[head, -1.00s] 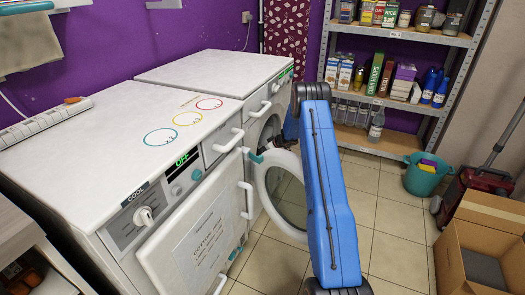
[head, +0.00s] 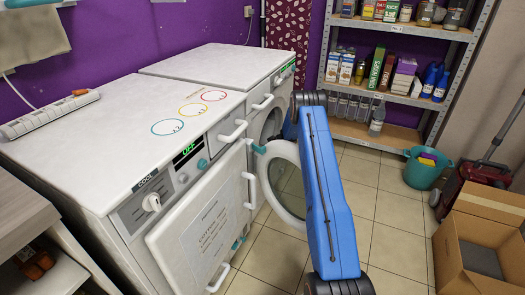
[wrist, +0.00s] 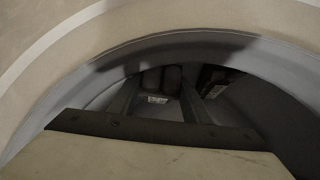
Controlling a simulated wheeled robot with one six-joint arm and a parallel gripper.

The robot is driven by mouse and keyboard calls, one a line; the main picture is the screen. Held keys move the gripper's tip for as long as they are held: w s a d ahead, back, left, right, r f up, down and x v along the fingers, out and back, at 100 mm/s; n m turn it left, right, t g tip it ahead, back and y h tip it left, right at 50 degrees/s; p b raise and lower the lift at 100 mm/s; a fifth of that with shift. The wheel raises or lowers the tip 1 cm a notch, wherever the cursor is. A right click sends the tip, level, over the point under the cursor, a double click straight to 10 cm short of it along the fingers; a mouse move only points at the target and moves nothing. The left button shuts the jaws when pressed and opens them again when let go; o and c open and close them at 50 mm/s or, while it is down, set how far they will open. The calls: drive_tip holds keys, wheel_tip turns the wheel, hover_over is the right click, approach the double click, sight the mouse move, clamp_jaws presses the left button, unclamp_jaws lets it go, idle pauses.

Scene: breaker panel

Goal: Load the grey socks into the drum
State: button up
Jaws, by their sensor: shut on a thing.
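The far white machine (head: 225,65) has a round opening in its front, partly hidden by my blue arm. Its round glass door (head: 285,190) stands open. In the wrist view, the pale curved rim and the dark inside of the drum (wrist: 95,95) surround my gripper (wrist: 158,95). My gripper is at the opening, reaching inside, and its fingers are shut on a dark rolled bundle, which looks like the grey socks (wrist: 161,77). The shade makes its colour and exact edges hard to tell. In the head view my gripper and the socks are hidden.
The near white machine (head: 165,100) shows a green OFF display and a knob, with a paper on its front panel. A shelf rack (head: 385,90), a teal bucket (head: 418,172), a red vacuum cleaner (head: 480,185) and an open cardboard box (head: 490,235) stand right. Floor tiles between are clear.

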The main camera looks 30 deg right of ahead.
drive_tip(key=shift+f, duration=0.2)
drive_tip(key=o, duration=1.1)
drive_tip(key=shift+s+d+r, duration=0.1)
drive_tip(key=shift+s+d, duration=0.05)
drive_tip(key=shift+d, duration=0.05)
drive_tip(key=shift+s+d+r, duration=0.3)
drive_tip(key=shift+s+r, duration=0.05)
drive_tip(key=shift+s, duration=0.05)
drive_tip(key=shift+v, duration=1.9)
drive_tip(key=shift+s+d, duration=2.15)
drive_tip(key=shift+s, duration=0.7)
drive_tip(key=shift+s+d, duration=2.2)
drive_tip(key=shift+s, duration=0.6)
drive_tip(key=shift+s+d, duration=2.15)
drive_tip(key=shift+s, duration=0.7)
